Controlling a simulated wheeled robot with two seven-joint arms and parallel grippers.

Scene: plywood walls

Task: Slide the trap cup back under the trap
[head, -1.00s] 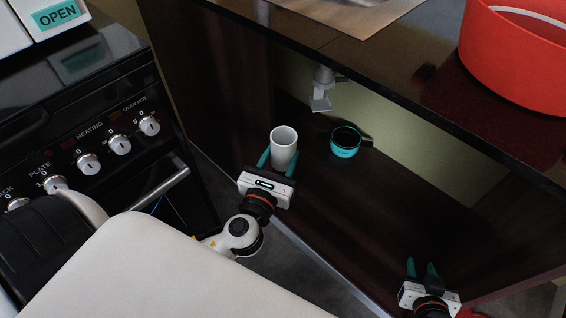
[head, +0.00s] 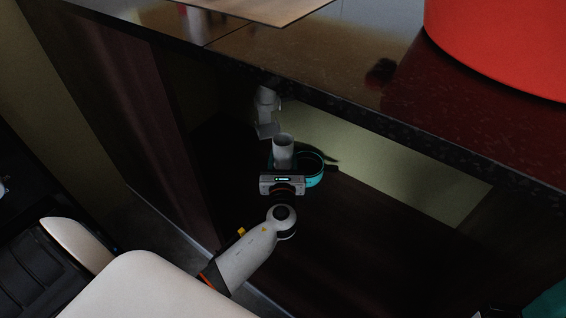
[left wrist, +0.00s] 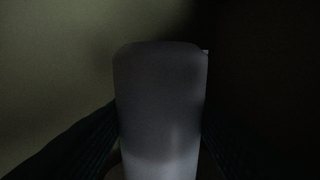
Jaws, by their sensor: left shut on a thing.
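The trap cup (head: 283,146) is a pale grey upright cylinder inside the cabinet under the counter. In the left wrist view the cup (left wrist: 160,110) fills the middle, dim, between the dark fingers. The grey trap (head: 266,112) hangs from above, and its lower end appears just above and left of the cup's rim. I cannot tell their gap in depth. A pale sliver at the bottom right edge seems to be my right gripper's body; its fingers do not show.
The counter edge (head: 400,140) runs above the opening. A large red container (head: 500,45) is on the counter. The cabinet floor to the right is clear.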

